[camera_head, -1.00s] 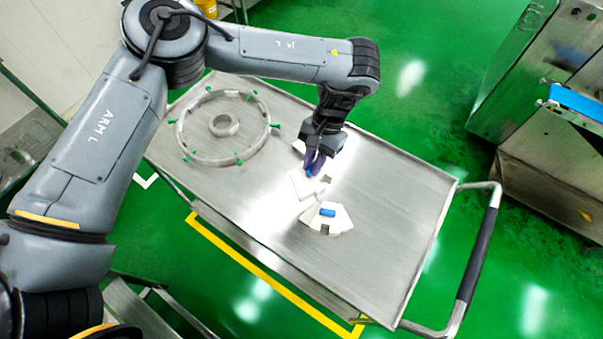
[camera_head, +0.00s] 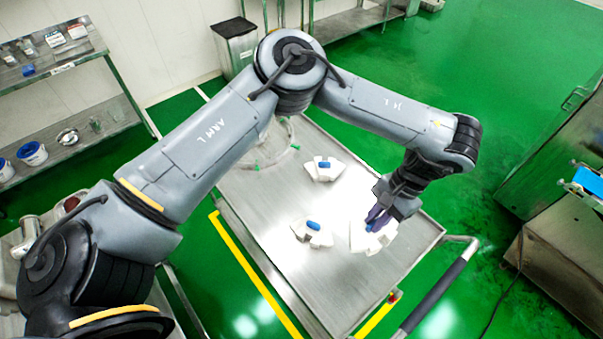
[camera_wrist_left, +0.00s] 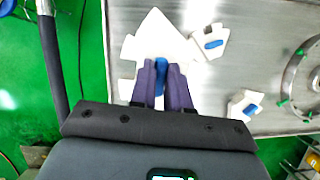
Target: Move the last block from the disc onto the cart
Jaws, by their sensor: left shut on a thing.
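My left gripper (camera_head: 378,218) is shut on the blue grip of a white block (camera_head: 362,240) over the handle end of the steel cart (camera_head: 270,212). In the left wrist view the gripper (camera_wrist_left: 161,82) has the blue grip between its purple fingers, and the white block (camera_wrist_left: 152,32) spreads out beyond them. I cannot tell whether it touches the cart top. Two other white blocks with blue grips lie on the cart: one farther back (camera_head: 328,175), one left of the gripper (camera_head: 312,240). My right gripper is out of view. I see no block still on a disc.
A ring with green clips (camera_wrist_left: 291,82) lies on the cart's far end, mostly behind my left arm in the head view. The cart's push handle (camera_head: 437,290) is at the near right. Steel machinery (camera_head: 560,240) stands at the right. Shelves (camera_head: 70,140) stand at the left.

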